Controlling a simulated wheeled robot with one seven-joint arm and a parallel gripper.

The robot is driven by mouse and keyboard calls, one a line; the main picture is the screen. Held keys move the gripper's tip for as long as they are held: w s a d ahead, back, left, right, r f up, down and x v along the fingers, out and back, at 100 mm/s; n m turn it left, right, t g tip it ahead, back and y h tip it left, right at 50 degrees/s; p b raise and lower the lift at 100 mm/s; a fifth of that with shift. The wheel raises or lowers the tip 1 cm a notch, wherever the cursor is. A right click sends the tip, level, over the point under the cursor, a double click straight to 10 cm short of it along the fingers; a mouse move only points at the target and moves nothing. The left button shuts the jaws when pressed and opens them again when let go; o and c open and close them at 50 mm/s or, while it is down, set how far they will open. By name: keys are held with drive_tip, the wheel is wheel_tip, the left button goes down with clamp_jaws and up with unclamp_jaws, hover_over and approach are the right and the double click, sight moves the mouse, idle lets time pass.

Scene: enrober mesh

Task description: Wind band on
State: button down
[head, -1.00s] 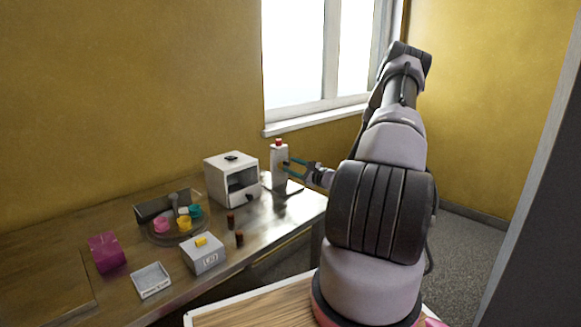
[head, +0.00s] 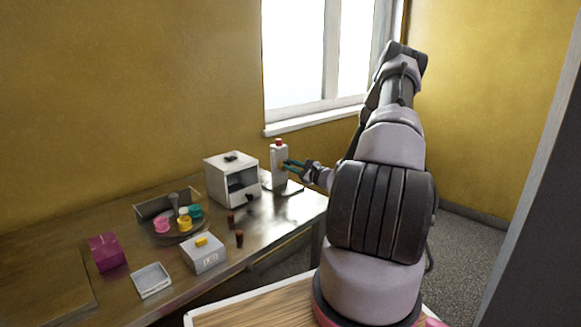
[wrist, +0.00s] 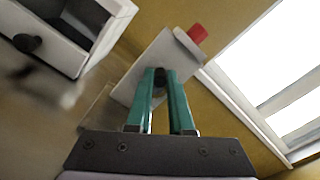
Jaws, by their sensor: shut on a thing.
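A white upright machine (head: 279,152) with a red cap (head: 278,141) stands on a flat base at the right end of the table. It also shows tilted in the wrist view (wrist: 150,52), with its red cap (wrist: 197,33) at the top right. My gripper (head: 287,165) reaches its front from the right. In the wrist view, its teal fingers (wrist: 160,78) are closed around a small dark knob (wrist: 160,74) on the machine's front face. The fingers hide most of the knob. I cannot make out a band.
A white cabinet (head: 217,176) with an open front stands just left of the machine. Two brown pegs (head: 239,238), a grey box (head: 204,259), a round tray of coloured spools (head: 162,226), a white tray (head: 152,279) and a magenta box (head: 106,251) lie further left.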

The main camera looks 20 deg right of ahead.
drive_tip(key=d+f+m, duration=0.1)
drive_tip(key=m, duration=0.6)
drive_tip(key=w+d+m, duration=0.1)
drive_tip(key=m, duration=0.7)
drive_tip(key=d+f+m, duration=0.1)
drive_tip(key=d+m, duration=0.1)
drive_tip(key=m, duration=0.6)
drive_tip(key=shift+w+f, duration=0.15)
drive_tip(key=shift+f, duration=0.2)
drive_tip(key=shift+m, duration=0.3)
drive_tip(key=c, duration=0.8)
unclamp_jaws()
drive_tip(key=v, duration=1.1)
